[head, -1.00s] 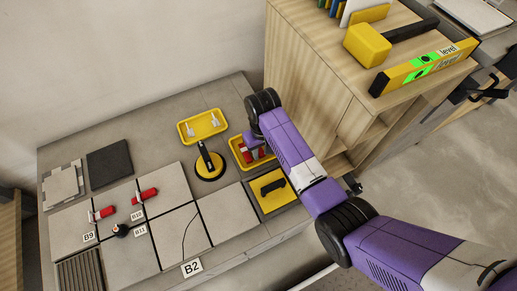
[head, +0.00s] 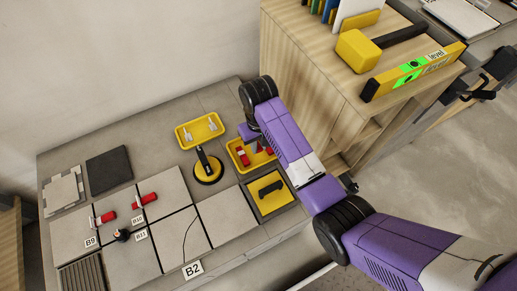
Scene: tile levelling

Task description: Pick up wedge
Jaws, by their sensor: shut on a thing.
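Red wedges (head: 241,157) lie in a yellow tray (head: 235,166) on the workbench, partly hidden by my arm. My gripper (head: 260,148) is over this tray, mostly covered by my purple wrist. It is shut on a red wedge. The fingertips and the held wedge are too small and hidden to see clearly. Two more red wedges (head: 146,199) sit with clips on the tiles at the left, near the labels B9 and B10.
A second yellow tray (head: 201,131) with pale clips and a black-handled suction cup (head: 208,170) stand left of my gripper. A black-handled tool lies on a yellow pad (head: 268,190) in front. A wooden cabinet (head: 310,70) rises close on the right, with a mallet (head: 365,48) and level (head: 413,71) on top.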

